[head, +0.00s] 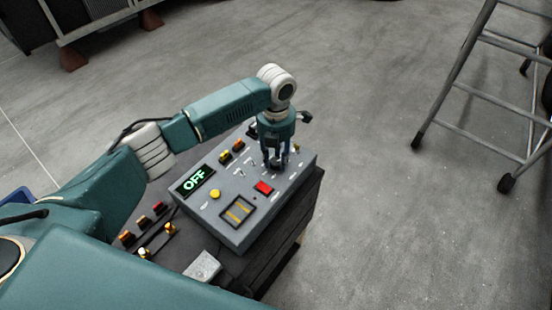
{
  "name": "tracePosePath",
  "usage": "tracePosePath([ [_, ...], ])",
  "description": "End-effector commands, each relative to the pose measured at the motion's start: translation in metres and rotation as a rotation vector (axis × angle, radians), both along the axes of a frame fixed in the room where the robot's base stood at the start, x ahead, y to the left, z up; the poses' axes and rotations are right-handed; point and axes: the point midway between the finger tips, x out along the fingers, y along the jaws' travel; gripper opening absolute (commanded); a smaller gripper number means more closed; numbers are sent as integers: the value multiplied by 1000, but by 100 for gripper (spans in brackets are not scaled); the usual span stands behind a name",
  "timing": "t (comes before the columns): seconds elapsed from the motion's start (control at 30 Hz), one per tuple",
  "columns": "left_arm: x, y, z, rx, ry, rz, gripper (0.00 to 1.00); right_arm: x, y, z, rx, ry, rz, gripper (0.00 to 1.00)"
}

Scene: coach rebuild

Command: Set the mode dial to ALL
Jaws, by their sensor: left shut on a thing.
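A grey control box (232,220) stands on a dark bench. Its display (194,182) reads OFF in green letters. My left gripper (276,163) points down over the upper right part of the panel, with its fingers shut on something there. The fingers hide what they hold; it sits where a dial may be, and I cannot read its setting. My right gripper is not in view.
The dark bench top (205,243) holds several red and brass fittings (150,230) at left and a pale grey block (203,267) in front. A metal ladder (455,90) stands on the right. Open concrete floor (370,200) lies between.

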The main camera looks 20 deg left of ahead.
Motion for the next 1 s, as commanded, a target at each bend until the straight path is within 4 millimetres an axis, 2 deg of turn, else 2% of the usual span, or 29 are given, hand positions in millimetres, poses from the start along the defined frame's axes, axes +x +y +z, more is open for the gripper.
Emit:
tracePosePath([
  [0.47, 3, 0, 3, -1, -9, -17, 4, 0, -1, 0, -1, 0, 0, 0],
  [0.5, 3, 0, 3, -1, -9, -16, 32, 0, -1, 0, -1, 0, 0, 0],
  [0.6, 3, 0, 3, 0, -8, -16, 49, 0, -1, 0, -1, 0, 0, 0],
  [0.87, 1, 0, 1, 0, -3, -16, 49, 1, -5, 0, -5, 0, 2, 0],
  [1.0, 2, 0, 10, -1, -5, -15, 49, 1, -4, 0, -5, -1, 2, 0],
])
